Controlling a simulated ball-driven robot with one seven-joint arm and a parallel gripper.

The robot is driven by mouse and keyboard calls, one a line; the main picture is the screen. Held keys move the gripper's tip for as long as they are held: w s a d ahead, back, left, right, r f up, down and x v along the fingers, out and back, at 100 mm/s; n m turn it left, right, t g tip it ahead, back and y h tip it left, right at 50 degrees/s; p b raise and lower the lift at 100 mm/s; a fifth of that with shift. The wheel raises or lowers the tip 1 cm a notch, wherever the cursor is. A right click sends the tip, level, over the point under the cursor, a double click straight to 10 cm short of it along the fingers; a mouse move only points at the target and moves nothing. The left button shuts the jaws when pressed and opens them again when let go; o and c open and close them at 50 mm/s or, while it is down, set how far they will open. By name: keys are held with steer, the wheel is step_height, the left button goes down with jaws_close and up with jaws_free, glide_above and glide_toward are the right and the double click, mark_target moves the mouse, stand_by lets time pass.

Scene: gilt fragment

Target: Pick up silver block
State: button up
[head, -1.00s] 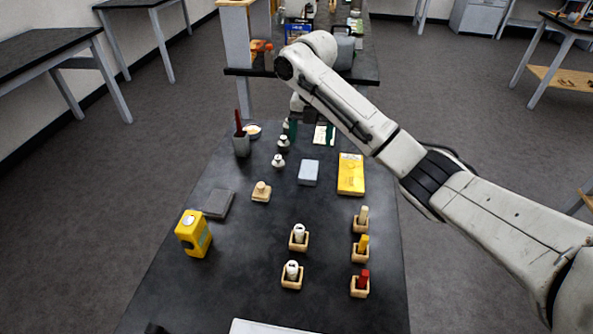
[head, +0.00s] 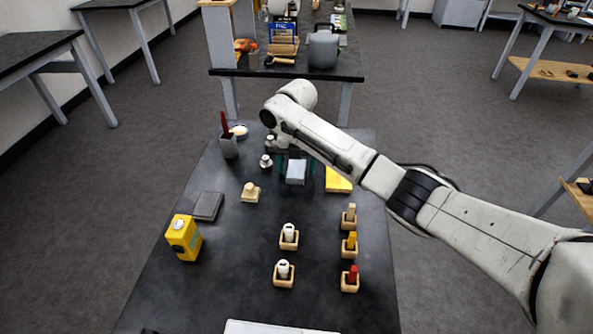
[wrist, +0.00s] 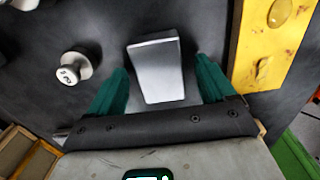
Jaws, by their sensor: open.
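The silver block (head: 296,172) is a light grey rectangular block lying on the dark table (head: 215,285), left of the yellow box. In the wrist view the silver block (wrist: 157,70) lies between the two green fingers of my gripper (wrist: 161,88). The gripper is open, with a gap on each side of the block. In the head view my gripper (head: 297,165) is at the block, partly hidden behind it and my arm. I cannot tell the exact height of the fingertips above the table.
A yellow box (head: 338,180) stands close on the right, and a metal weight (wrist: 74,68) close on the left. A wooden stamp-like piece (head: 250,192), a dark grey slab (head: 207,206) and several small wooden holders stand nearer.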

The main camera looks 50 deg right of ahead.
steer(key=c, duration=1.3)
steer(key=shift+c, duration=0.3)
steer(key=shift+r, duration=0.15)
